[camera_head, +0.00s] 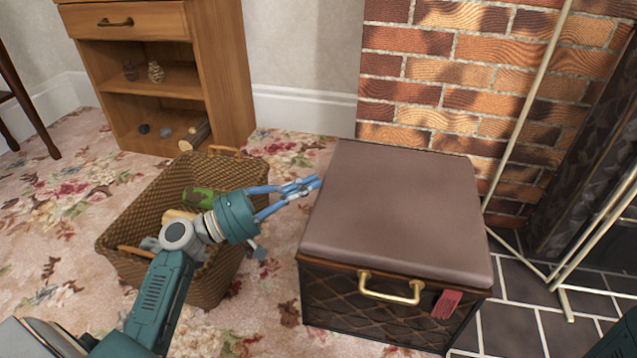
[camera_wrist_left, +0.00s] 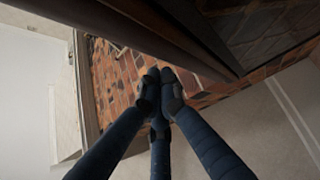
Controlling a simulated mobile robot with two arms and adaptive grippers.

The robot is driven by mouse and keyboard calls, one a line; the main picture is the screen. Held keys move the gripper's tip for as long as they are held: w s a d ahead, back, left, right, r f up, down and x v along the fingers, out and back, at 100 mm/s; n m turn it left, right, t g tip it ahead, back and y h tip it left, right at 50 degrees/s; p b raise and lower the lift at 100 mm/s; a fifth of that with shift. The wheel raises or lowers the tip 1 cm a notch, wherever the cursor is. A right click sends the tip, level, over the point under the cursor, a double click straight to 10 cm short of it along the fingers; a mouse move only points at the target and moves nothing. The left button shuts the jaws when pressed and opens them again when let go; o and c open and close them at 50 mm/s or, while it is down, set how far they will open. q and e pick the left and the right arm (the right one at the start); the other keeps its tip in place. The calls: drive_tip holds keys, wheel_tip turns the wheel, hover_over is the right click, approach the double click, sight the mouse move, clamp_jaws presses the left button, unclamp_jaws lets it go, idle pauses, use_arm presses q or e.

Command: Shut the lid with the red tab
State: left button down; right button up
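The padded brown lid (camera_head: 400,215) lies flat on top of a dark quilted box (camera_head: 345,300), with no clear gap along its front edge. The red tab (camera_head: 446,304) hangs at the front right, beside a brass handle (camera_head: 390,290). My left gripper (camera_head: 314,183) is at the left edge of the lid, its fingers drawn together. In the left wrist view the fingertips (camera_wrist_left: 160,80) meet with nothing seen between them. I cannot tell whether they touch the lid. My right gripper is out of view.
A wicker basket (camera_head: 125,222) with several items stands left of the box, under my left arm. A wooden cabinet (camera_head: 228,75) is behind it. The brick fireplace (camera_head: 440,75) rises behind the box, with brass rails (camera_head: 530,110) at right.

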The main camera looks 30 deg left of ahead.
use_arm(q)
drive_tip(key=shift+s+f+m+b, duration=0.2)
drive_tip(key=shift+f+m+b, duration=0.1)
drive_tip(key=shift+f, duration=0.7)
drive_tip(key=shift+d, duration=0.1)
drive_tip(key=r+v, duration=0.1)
drive_tip(key=v, duration=1)
drive_tip(key=shift+s+a+h, duration=0.15)
drive_tip(key=shift+a+h, duration=0.25)
drive_tip(key=shift+a, duration=0.1)
